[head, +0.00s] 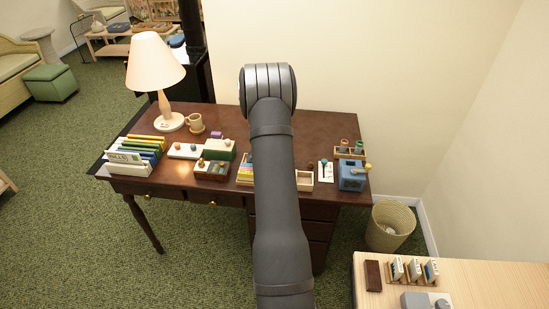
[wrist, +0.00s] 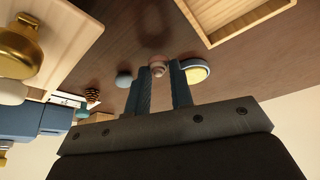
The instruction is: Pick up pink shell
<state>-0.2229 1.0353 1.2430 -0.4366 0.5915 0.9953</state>
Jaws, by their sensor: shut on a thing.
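In the wrist view, my gripper (wrist: 161,80) shows with its two dark fingers pointing away from the camera. A small rounded pinkish thing, which looks like the pink shell (wrist: 158,68), sits between the fingertips, and the jaws are shut on it. Only its end shows, and I cannot tell whether it touches the desk. In the head view, my arm reaches over the dark wooden desk (head: 312,122) and hides the gripper and the shell.
In the wrist view, a blue-grey rounded thing (wrist: 124,79) and a yellow-topped round thing (wrist: 196,73) lie close beside the fingers. A wooden tray (wrist: 209,40) is nearby. The head view shows a lamp (head: 155,65), a mug (head: 195,122) and a blue box (head: 351,176) on the desk.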

